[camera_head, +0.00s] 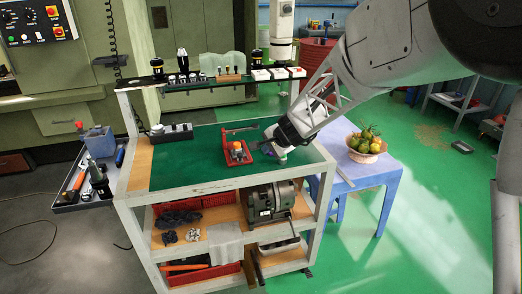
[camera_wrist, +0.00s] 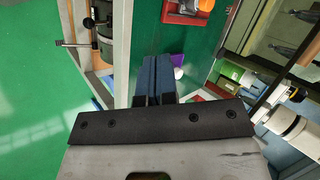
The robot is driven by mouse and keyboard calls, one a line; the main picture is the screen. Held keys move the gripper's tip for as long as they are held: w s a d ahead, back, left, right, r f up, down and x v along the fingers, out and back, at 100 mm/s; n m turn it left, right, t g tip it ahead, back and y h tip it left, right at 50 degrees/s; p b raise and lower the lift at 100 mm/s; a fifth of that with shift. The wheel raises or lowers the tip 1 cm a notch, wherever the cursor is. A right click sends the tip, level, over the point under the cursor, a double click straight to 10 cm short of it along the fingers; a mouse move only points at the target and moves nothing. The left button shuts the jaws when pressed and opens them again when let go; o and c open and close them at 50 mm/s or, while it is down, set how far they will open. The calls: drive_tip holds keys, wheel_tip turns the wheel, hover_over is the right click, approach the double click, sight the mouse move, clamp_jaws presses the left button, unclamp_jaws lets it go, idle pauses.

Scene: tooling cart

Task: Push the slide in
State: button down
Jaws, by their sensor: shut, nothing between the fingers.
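A small red fixture (camera_head: 238,155) with an orange block on it sits on the green top of the cart (camera_head: 180,165). A thin red bar with a pale end stands behind it. I cannot tell for sure which part is the slide. The red fixture (camera_wrist: 186,10) also shows at the top edge of the wrist view, partly cut off. My gripper (camera_head: 268,148) is just right of the fixture, low over the cart top and apart from it. In the wrist view, its dark blue fingers (camera_wrist: 157,75) are together and empty.
A white and purple round thing (camera_wrist: 178,66) lies beside my fingers, partly hidden. A rear shelf (camera_head: 200,80) carries tool holders and small boxes. A grey socket block (camera_head: 171,132) stands at the back left. A blue table with a fruit bowl (camera_head: 367,147) is right. The front left top is clear.

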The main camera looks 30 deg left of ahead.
drive_tip(key=shift+a+f, duration=0.35)
drive_tip(key=shift+a, duration=0.35)
drive_tip(key=shift+a+f, duration=0.1)
drive_tip(key=shift+f, duration=0.05)
approach(241, 158)
wheel_tip(241, 158, down, 4)
drive_tip(key=shift+r, duration=0.1)
drive_tip(key=shift+w+a+f, duration=0.1)
drive_tip(key=shift+w+a, duration=0.1)
drive_tip(key=shift+a, duration=0.4)
drive_tip(key=shift+w+a+f, duration=0.15)
drive_tip(key=shift+a, duration=0.45)
drive_tip(key=shift+w+a+f, duration=0.1)
drive_tip(key=shift+w+a, duration=0.1)
drive_tip(key=shift+a, duration=0.4)
drive_tip(key=shift+w+a, duration=2.75)
drive_tip(key=shift+w, duration=0.05)
drive_tip(key=shift+d, duration=0.1)
